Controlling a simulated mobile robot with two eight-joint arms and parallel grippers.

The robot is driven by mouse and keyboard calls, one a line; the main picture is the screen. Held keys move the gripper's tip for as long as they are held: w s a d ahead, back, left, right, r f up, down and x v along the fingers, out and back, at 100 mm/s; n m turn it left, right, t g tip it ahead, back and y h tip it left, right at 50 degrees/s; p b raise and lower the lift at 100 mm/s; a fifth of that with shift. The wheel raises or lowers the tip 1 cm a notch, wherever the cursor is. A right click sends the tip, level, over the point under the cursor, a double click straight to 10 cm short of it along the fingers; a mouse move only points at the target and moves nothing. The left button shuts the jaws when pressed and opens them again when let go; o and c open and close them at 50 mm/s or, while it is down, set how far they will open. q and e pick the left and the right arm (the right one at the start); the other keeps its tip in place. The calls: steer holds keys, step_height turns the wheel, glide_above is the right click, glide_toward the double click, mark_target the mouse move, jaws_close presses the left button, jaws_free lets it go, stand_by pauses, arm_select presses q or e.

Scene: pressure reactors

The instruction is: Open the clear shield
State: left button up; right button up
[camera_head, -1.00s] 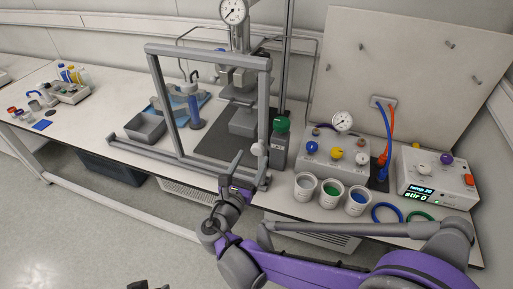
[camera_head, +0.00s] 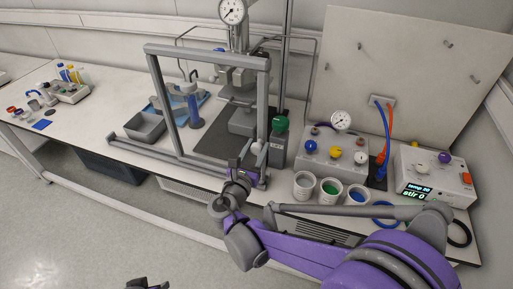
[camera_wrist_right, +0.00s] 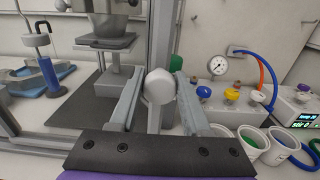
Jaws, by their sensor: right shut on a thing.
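The clear shield (camera_head: 207,50) is a see-through pane in a grey frame, standing upright in front of the reactor (camera_head: 243,120) on the bench. Its pale knob (camera_wrist_right: 160,87) sits between the fingers of my right gripper (camera_wrist_right: 157,110) in the right wrist view. In the head view my right gripper (camera_head: 246,160) is at the lower right of the frame, shut on the knob. The shield looks closed. A dark tip of what seems my left gripper (camera_head: 147,284) shows at the bottom edge, too cut off to judge.
A control box with a gauge (camera_head: 335,150) and cups (camera_head: 330,188) stand right of the shield, close to my right arm. A stir controller (camera_head: 435,175) is farther right. A grey tray (camera_head: 145,126) lies left of the frame. The floor in front is clear.

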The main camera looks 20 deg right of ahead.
jaws_close()
stand_by(0.9)
